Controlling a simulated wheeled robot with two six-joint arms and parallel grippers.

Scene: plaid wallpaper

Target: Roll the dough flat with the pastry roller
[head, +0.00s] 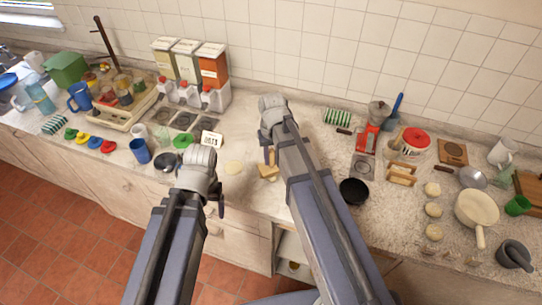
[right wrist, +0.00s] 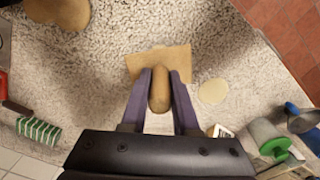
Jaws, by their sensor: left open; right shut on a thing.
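The pastry roller (head: 268,173) is wooden, with a brown handle (right wrist: 160,90) and a wide tan flat-looking part (right wrist: 176,60). My right gripper (head: 267,157) is shut on the handle, with one finger on each side of it. I cannot tell whether the tan part touches the counter. The dough appears to be the pale round piece (head: 234,168) on the counter, left of the roller; it also shows in the right wrist view (right wrist: 212,91), right of the roller and apart from it. My left gripper (head: 214,206) is open and empty, left of and nearer than the dough.
A dark bowl (head: 354,191) stands right of my right arm. Pale round pieces (head: 433,210), a pan (head: 477,210) and a mortar (head: 515,255) are further right. A blue cup (head: 141,151) and small white sign (head: 211,138) stand left and behind. The counter around the dough is clear.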

